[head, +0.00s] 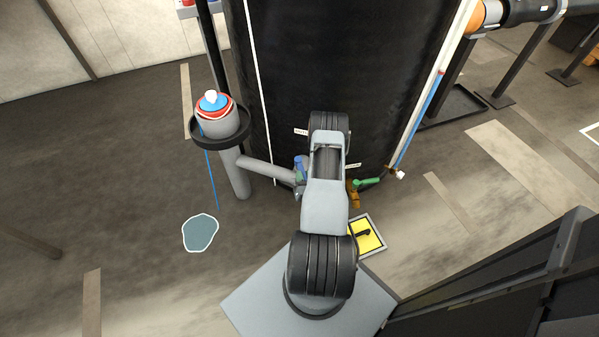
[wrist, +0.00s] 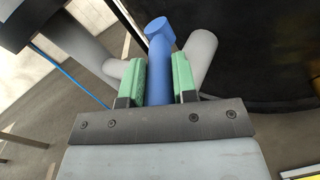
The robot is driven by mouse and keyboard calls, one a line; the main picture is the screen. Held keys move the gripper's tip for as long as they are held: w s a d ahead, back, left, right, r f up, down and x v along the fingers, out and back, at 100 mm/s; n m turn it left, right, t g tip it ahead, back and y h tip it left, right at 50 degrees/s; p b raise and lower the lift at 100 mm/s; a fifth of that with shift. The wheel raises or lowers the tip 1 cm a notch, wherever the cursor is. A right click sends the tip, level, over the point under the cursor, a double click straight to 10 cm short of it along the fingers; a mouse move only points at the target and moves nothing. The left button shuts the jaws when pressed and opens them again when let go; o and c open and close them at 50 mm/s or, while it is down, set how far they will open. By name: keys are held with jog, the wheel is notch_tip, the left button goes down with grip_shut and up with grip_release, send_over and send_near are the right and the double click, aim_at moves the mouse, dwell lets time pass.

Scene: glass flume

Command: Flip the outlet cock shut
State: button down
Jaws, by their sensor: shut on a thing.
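In the wrist view a blue cock handle (wrist: 160,62) stands between the two green finger pads of my gripper (wrist: 158,78). The gripper is shut on it. A grey pipe (wrist: 203,55) runs behind the fingers. In the head view the blue handle (head: 301,163) shows at the end of the grey side pipe (head: 268,169), low on the black tank (head: 275,90). My arm hides most of the gripper there. A second cock with a green handle (head: 367,183) on a brass body sits to the right of my arm. I cannot read which cock the small labels name.
A grey post with a black-rimmed cup (head: 219,128) stands left of the tank. A bluish puddle (head: 200,233) lies on the floor. A yellow sign (head: 367,236) lies right of my arm. Dark panels (head: 500,280) stand at lower right. Floor at left is mostly clear.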

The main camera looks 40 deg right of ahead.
jog(key=shift+a+m+h, duration=0.1)
jog(key=shift+m+h, duration=0.2)
jog(key=shift+h, duration=0.1)
jog(key=c, duration=0.9)
grip_release()
jog(key=shift+w, duration=0.1)
